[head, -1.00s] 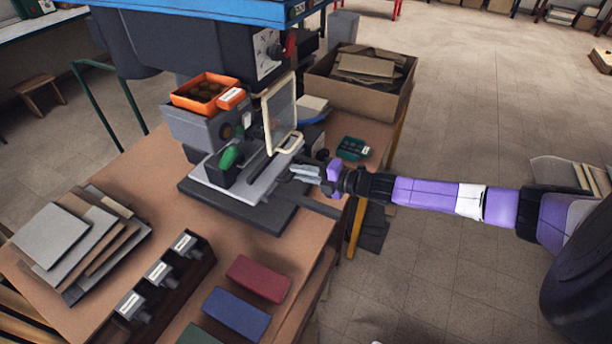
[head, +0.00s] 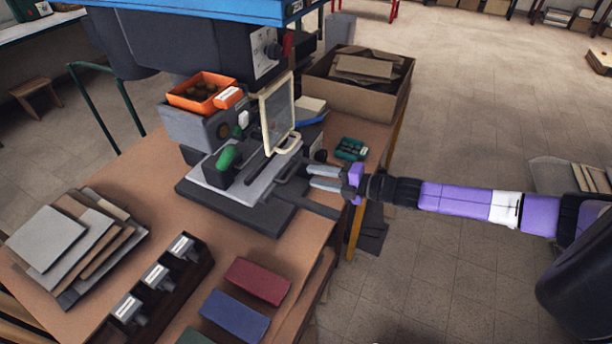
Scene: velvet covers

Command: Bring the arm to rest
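My gripper (head: 318,178) is at the right end of a grey machine on the table (head: 150,175). Its two grey fingers point left and are spread apart, with nothing seen between them. My purple arm (head: 455,197) reaches in from the right, stretched out roughly level. The fingers are close to the machine's grey bed (head: 262,190) and its dark bar; whether they touch it cannot be told.
A clear guard (head: 278,115) stands upright over the bed. A small green tray (head: 351,149) and a cardboard box (head: 385,98) lie behind the gripper. Red (head: 257,281) and blue (head: 235,316) blocks lie at the front. The floor to the right is mostly open.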

